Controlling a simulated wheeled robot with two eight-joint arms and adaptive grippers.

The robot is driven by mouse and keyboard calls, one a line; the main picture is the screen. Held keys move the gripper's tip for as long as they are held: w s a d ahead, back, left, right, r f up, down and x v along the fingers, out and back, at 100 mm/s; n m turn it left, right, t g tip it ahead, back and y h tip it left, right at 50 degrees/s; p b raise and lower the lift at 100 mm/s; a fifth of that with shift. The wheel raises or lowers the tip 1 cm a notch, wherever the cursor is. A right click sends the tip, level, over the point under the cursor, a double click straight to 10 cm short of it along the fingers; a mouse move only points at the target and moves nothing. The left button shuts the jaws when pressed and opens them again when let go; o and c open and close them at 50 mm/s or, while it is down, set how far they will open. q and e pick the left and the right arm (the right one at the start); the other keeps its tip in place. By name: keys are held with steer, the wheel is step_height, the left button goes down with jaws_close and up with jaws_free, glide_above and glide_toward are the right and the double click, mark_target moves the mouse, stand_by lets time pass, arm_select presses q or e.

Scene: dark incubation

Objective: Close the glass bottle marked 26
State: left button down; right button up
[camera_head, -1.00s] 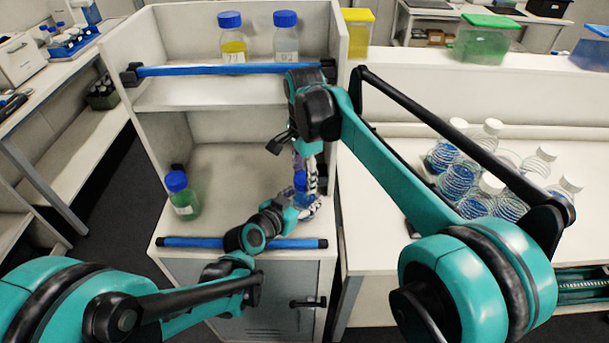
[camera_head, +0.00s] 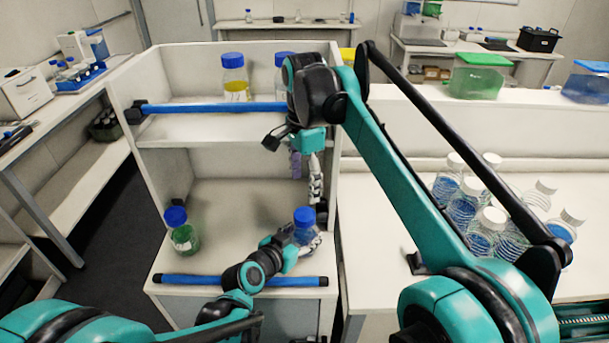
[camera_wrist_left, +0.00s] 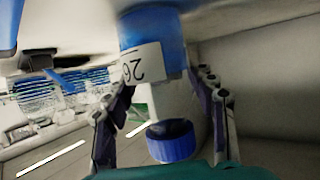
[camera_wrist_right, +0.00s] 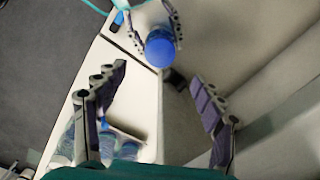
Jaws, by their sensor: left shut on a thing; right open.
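The bottle marked 26 (camera_head: 303,236) stands on the lower shelf at the right, blue inside, with a blue cap (camera_head: 304,216) on its top. My left gripper (camera_head: 306,243) is shut around its body. In the left wrist view the bottle (camera_wrist_left: 143,62) appears upside down, its label reading 26, and the cap (camera_wrist_left: 172,142) is at the lower end. How tightly the cap sits cannot be told. My right gripper (camera_head: 306,178) is open and empty above the cap. In the right wrist view the cap (camera_wrist_right: 160,47) shows beyond the open fingers (camera_wrist_right: 158,72).
A green bottle (camera_head: 184,238) with a blue cap stands at the lower shelf's left. Blue rails (camera_head: 215,108) run along the shelf fronts. The upper shelf holds a yellow bottle (camera_head: 235,80) and another blue-capped bottle. Several white-capped bottles (camera_head: 465,205) stand on the right bench.

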steer(key=shift+r, duration=0.9)
arm_select(q)
steer(key=shift+c, duration=2.3)
jaws_free()
steer(key=v, duration=1.2)
